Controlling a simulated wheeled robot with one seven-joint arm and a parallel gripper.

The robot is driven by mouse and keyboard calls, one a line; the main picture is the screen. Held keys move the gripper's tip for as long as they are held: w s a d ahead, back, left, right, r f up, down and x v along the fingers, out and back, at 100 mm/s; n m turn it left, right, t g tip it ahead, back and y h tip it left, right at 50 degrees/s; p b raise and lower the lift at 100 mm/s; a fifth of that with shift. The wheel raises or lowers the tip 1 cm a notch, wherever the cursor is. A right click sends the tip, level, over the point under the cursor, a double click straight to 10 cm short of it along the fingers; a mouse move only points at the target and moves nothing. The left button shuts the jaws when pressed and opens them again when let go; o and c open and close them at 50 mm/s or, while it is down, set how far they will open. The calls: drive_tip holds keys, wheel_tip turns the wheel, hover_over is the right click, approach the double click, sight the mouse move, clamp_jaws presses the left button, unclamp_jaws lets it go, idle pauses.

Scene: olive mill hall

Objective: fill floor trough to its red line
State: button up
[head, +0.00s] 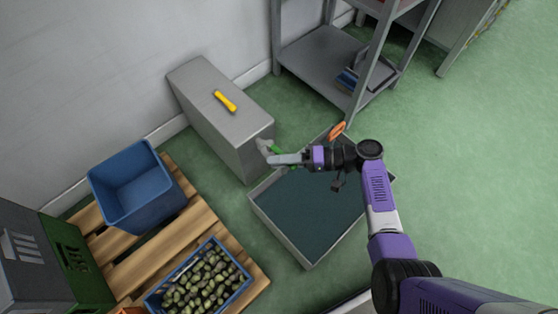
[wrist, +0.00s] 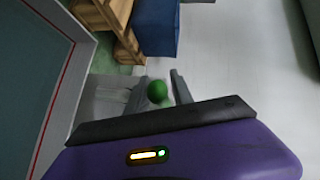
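The floor trough (head: 287,238) is a pale rectangular tub on the green floor, holding dark teal liquid. It also shows at the left of the wrist view (wrist: 57,118), where a red line runs along its inner wall; the liquid surface appears to lie below that line. A green knob (wrist: 157,91) sits between the fingers of my gripper (wrist: 158,88). In the head view my gripper (head: 287,159) is beside a grey fitting (head: 265,146) at the trough's far left corner. The fingers look apart, with small gaps beside the knob. Any flow is not visible.
A grey box (head: 207,98) with a yellow handle (head: 225,101) stands behind the trough. An orange piece (head: 337,131) is at its far edge. A pallet (head: 190,225) bears a blue bin (head: 135,190) and an olive crate (head: 240,289). A shelf (head: 325,58) stands behind; floor at right is clear.

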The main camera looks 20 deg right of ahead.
drive_tip(key=p+v, duration=0.2)
drive_tip(key=v, duration=0.5)
drive_tip(key=shift+s+d, duration=0.2)
drive_tip(key=shift+d, duration=0.15)
drive_tip(key=shift+r, duration=0.1)
idle(0.4)
